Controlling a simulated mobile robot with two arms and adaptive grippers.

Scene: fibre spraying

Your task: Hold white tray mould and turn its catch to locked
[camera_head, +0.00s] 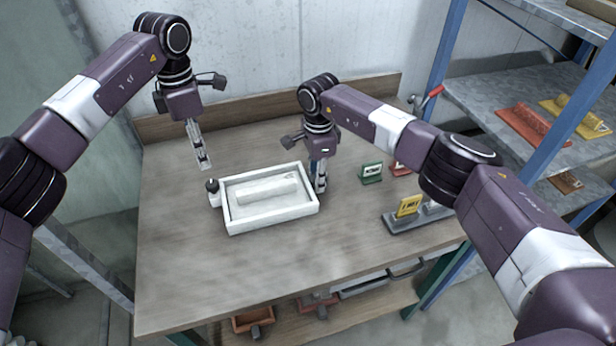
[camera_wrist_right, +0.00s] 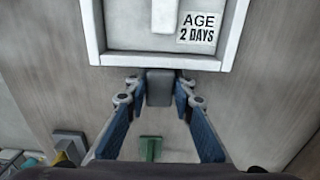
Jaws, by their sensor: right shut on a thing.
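The white tray mould (camera_head: 233,221) lies flat on the wooden table. A raised white block runs along its inside, and the catch with a dark knob (camera_head: 212,187) stands at its left end. My right gripper (camera_head: 321,187) is shut on the grip at the mould's right end. In the right wrist view the gripper (camera_wrist_right: 160,90) has its two fingers on either side of a grey block (camera_wrist_right: 160,88) below the mould's white rim (camera_wrist_right: 160,62). My left gripper (camera_head: 203,163) is in the air above and left of the mould, clear of the catch. Its finger opening is hard to see.
A green card holder (camera_head: 371,173) and a red one (camera_head: 400,168) stand right of the mould. A label reading "AGE 2 DAYS" (camera_wrist_right: 198,27) lies inside the mould. The table's front left is clear.

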